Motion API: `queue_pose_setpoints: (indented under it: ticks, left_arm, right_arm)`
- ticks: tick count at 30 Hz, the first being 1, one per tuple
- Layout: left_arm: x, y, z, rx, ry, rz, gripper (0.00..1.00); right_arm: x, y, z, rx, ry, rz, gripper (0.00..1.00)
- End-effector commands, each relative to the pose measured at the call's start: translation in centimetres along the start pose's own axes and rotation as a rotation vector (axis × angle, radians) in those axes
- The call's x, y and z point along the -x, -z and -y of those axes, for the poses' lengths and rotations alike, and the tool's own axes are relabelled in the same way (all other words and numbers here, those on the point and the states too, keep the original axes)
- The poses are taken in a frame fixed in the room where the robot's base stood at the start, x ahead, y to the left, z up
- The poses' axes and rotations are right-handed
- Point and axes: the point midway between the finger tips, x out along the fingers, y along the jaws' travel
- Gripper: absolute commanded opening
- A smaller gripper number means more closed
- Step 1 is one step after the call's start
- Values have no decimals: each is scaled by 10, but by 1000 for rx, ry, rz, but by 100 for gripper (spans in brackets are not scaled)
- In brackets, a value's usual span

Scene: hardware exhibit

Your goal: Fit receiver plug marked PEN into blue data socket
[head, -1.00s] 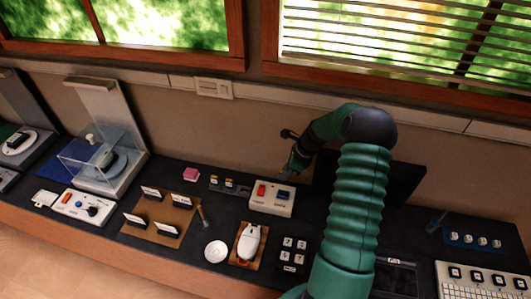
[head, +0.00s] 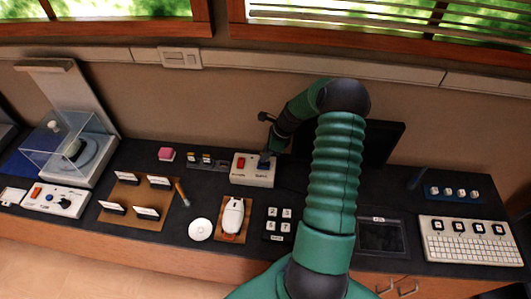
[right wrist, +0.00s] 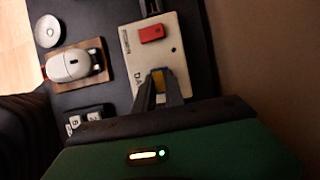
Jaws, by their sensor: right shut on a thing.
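The white box (head: 240,178) carries a red block (head: 240,163) on its left. In the head view a blue patch (head: 262,166) shows at the box's right, just under my right gripper (head: 266,156). In the right wrist view the same white box (right wrist: 172,55) shows lettering starting "DA", and the red block (right wrist: 152,33). My right gripper (right wrist: 160,80) is shut on a small yellowish piece, seemingly the receiver plug (right wrist: 158,80), over the lettered part. Its PEN mark cannot be read. The fingers hide the socket, so whether the plug is in it cannot be told. My left gripper is not in view.
A white mouse (head: 233,212) on a brown pad and a white disc (head: 200,230) lie in front. A dark monitor (head: 385,140) stands behind my right arm.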

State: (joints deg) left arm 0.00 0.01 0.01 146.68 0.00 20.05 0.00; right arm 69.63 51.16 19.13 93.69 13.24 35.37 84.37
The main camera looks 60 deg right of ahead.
Motion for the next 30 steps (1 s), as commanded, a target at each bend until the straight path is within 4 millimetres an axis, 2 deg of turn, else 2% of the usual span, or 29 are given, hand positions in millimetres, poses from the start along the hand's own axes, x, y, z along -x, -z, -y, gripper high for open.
queue_pose_setpoints:
  ticks: [30]
  left_arm:
    - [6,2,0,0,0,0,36]
  right_arm:
    - [2,0,0,-1,-1,0,0]
